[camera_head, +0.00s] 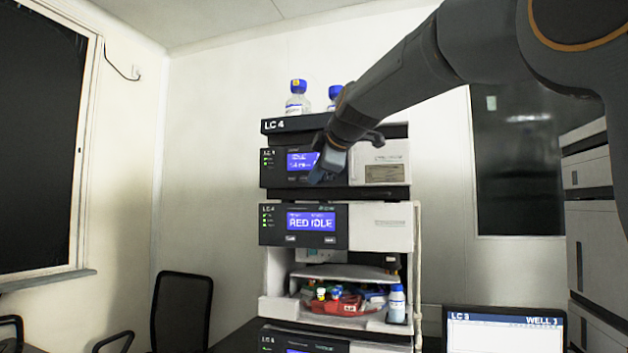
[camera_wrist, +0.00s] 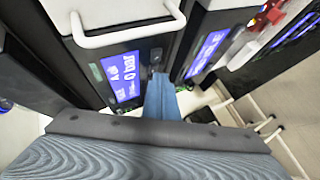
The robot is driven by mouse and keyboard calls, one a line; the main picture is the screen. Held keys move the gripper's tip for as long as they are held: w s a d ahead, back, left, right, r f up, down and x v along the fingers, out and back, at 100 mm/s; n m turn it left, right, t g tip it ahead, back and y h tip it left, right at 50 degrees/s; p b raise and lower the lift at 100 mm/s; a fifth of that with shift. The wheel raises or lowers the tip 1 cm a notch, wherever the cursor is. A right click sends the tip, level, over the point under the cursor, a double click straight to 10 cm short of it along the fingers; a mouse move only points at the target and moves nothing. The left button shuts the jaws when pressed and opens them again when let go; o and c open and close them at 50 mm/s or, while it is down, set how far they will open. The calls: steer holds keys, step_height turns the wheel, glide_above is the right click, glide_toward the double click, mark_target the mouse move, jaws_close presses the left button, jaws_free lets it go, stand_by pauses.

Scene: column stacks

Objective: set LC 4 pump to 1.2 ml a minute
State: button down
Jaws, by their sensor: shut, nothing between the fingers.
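The LC 4 stack (camera_head: 290,124) stands ahead of me, its name on the dark top tray. Its upper module is the pump (camera_head: 272,172), with a blue display (camera_head: 298,161) partly hidden by my gripper. In the wrist view the pump display (camera_wrist: 122,77) shows "0 bar" and part of another line. My gripper (camera_head: 325,172) is shut and empty, in front of the pump panel just right of the display. In the wrist view the fingertips (camera_wrist: 160,80) reach close to small dark buttons (camera_wrist: 155,57) beside the display; I cannot tell whether they touch.
Below the pump, a module display (camera_head: 311,222) reads "RED IDLE". An open compartment (camera_head: 345,270) holds several coloured items and a small bottle (camera_head: 397,304). Blue-capped bottles (camera_head: 297,100) stand on top. A monitor (camera_head: 505,330) labelled LC 3 is lower right, a chair (camera_head: 181,312) lower left.

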stand_by(0.6)
steer(key=shift+s+a+b, duration=0.25)
steer(key=shift+s+b, duration=0.15)
steer(key=shift+s, duration=0.3)
steer(key=shift+s, duration=0.1)
steer(key=shift+s+a+b, duration=0.2)
steer(key=shift+s+a, duration=0.1)
steer(key=shift+s, duration=0.45)
steer(key=shift+s+a+b, duration=0.2)
steer(key=shift+s+a, duration=0.05)
steer(key=shift+s, duration=0.5)
steer(key=shift+s+a+b, duration=0.2)
steer(key=shift+s+a, duration=0.1)
steer(key=shift+s, duration=0.45)
